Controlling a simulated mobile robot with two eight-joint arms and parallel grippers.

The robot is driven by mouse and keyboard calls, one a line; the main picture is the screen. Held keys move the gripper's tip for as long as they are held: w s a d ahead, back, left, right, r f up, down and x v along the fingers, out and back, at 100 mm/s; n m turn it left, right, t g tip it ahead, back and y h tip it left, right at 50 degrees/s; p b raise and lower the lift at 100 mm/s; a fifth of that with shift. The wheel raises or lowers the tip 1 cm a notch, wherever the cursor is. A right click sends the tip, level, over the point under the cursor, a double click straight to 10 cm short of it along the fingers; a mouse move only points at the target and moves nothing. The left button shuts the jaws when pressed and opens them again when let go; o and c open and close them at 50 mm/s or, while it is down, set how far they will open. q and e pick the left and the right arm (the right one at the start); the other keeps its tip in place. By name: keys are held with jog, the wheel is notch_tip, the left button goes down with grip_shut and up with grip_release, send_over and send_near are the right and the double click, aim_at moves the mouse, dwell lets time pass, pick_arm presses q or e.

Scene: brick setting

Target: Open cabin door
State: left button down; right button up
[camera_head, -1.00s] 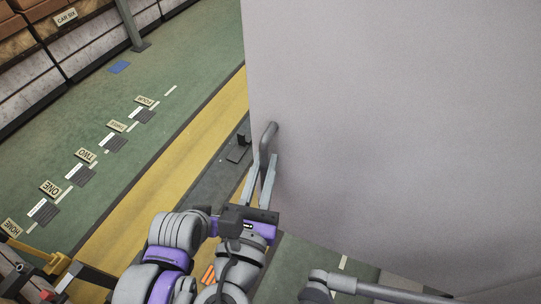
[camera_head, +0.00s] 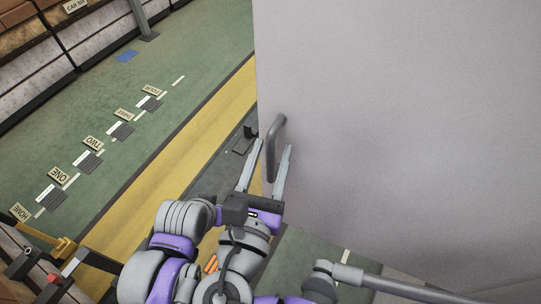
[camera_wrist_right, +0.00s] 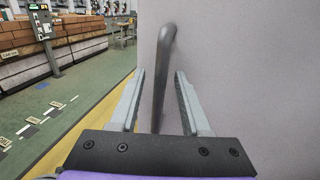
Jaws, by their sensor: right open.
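The cabin door (camera_head: 410,120) is a large plain light-grey panel filling the right of the head view. Its dark grey bar handle (camera_head: 274,145) stands upright near the panel's left edge. My right gripper (camera_head: 274,146) is open, with one finger on each side of the handle's lower part. In the right wrist view the handle (camera_wrist_right: 160,75) runs between the two open fingers (camera_wrist_right: 158,74), with visible gaps and no clear contact. The door's left edge (camera_wrist_right: 139,55) shows beside the handle. My left gripper is not in view.
A yellow stripe (camera_head: 190,165) and green floor with several labelled marks (camera_head: 90,142) lie to the left. A yellow bracket (camera_head: 50,240) and a red-topped part stand at the lower left. Brick stacks (camera_wrist_right: 50,38) line the far left. The floor left of the door is mostly clear.

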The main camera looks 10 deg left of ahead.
aim_at(278, 99)
notch_tip(278, 99, up, 9)
dwell(0.3)
notch_tip(278, 99, down, 10)
jog(key=shift+r, duration=0.1)
jog(key=shift+w, duration=0.35)
dwell(0.3)
dwell(0.3)
